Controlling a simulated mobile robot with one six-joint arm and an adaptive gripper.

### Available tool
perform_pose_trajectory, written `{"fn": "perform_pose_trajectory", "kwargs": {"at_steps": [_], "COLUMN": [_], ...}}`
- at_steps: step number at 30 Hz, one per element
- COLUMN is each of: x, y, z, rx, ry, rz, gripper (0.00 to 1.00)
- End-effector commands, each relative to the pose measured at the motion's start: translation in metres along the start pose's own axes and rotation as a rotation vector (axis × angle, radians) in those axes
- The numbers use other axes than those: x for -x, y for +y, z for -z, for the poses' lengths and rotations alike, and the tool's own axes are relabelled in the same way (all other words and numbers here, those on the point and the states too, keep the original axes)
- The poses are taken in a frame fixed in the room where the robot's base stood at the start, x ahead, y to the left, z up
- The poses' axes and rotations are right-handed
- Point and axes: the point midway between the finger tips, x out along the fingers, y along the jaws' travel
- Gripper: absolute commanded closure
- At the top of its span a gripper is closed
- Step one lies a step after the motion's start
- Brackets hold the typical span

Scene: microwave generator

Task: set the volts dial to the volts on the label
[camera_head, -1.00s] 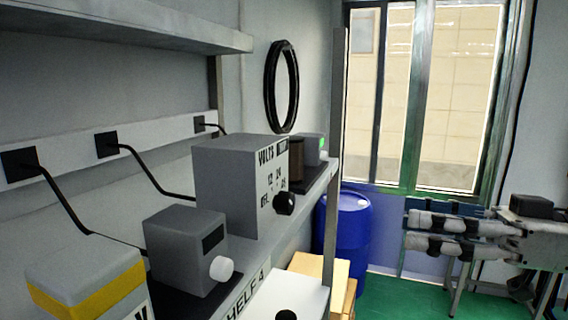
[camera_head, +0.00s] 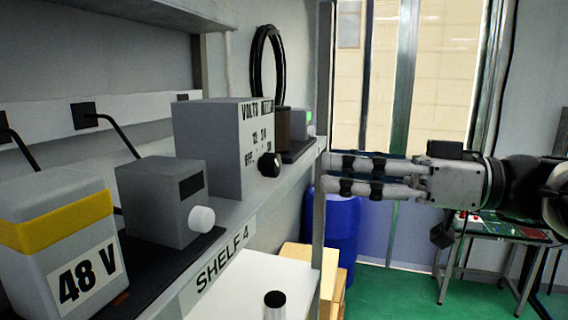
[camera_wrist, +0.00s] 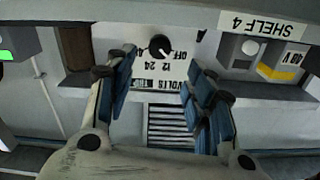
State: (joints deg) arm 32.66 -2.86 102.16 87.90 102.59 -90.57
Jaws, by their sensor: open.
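The grey volts box (camera_head: 208,150) stands on the shelf, with a black dial (camera_head: 269,164) on its printed face. In the wrist view the face is upside down, with the dial (camera_wrist: 160,46) near OFF, 12 and 24 markings; its exact setting is too small to tell. A white container with a yellow band (camera_head: 60,225) bears the label "48 V" (camera_head: 88,275). My gripper (camera_head: 328,174) is open and empty, right of the dial and apart from it in the head view. In the wrist view its fingers (camera_wrist: 161,62) spread either side of the box face.
A grey box with a white knob (camera_head: 165,200) stands between the container and the volts box. A brown cylinder and a green-lit box (camera_head: 300,125) stand beyond. The shelf edge bears a SHELF 4 sign (camera_head: 220,265). A shelf post (camera_head: 322,90) and blue barrel (camera_head: 340,225) are near my gripper.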

Motion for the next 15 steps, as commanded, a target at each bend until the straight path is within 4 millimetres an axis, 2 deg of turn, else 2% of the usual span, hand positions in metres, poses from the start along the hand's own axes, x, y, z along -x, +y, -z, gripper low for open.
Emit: {"fn": "perform_pose_trajectory", "kwargs": {"at_steps": [1,6,10,15], "x": [-0.013,-0.046,-0.065,-0.078], "y": [-0.002,-0.001,-0.001,0.0], "z": [0.002,0.002,0.001,0.0], "rx": [-0.001,-0.001,-0.002,-0.001], "ry": [-0.001,0.0,0.0,0.0], "rz": [0.007,0.005,0.004,0.0], "gripper": [0.51,0.51,0.51,0.51]}}
